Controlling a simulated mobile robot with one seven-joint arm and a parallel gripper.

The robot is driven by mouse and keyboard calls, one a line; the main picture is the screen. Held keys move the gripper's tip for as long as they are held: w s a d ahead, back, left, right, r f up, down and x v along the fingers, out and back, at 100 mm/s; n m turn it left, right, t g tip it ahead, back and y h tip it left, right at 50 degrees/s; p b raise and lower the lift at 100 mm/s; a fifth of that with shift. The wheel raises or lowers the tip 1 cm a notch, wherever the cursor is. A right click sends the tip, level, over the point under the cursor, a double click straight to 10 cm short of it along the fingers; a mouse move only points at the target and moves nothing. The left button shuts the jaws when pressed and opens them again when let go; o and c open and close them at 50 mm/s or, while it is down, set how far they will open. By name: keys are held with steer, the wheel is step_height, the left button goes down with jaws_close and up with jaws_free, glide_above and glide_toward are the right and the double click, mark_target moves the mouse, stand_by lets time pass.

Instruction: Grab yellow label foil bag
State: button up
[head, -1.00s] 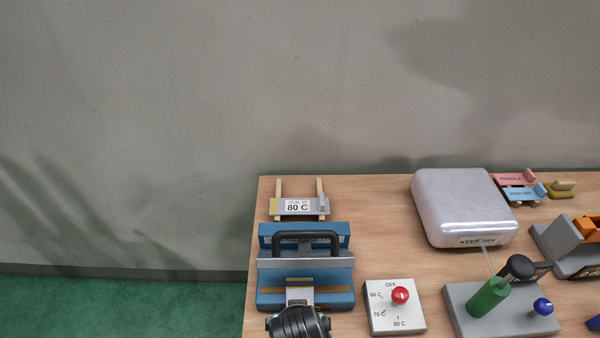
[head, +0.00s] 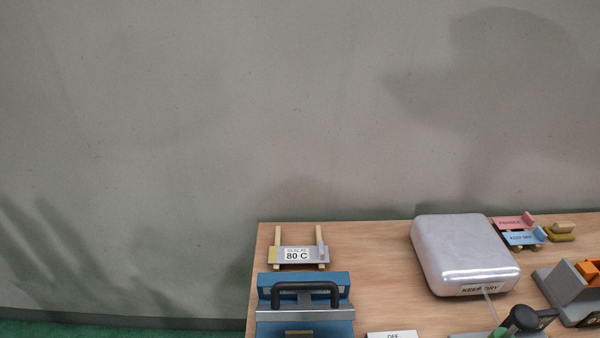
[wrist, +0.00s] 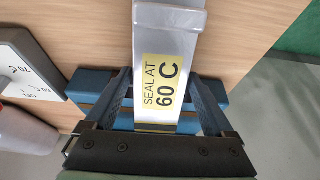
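The silver foil bag with the yellow "SEAL AT 60 C" label (wrist: 160,82) runs down the middle of the wrist view. Its lower end reaches into the blue sealer (wrist: 90,88), where the contact is hidden. My gripper (wrist: 160,90) is open, with one dark finger on each side of the bag. I cannot tell how deep the bag lies between the fingers. My gripper is not in the head view. The sealer (head: 318,328) is at the bottom of the head view, with its black handle upright.
A silver piece marked 80 C (head: 285,255) rests on two wooden rails behind the sealer. A control box (wrist: 25,65) stands beside the sealer. A large silver pack marked KEEP DRY (head: 465,250) and colored label blocks (head: 513,222) are on the table's right.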

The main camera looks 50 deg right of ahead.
steer(key=c, duration=1.1)
steer(key=shift+r, duration=0.15)
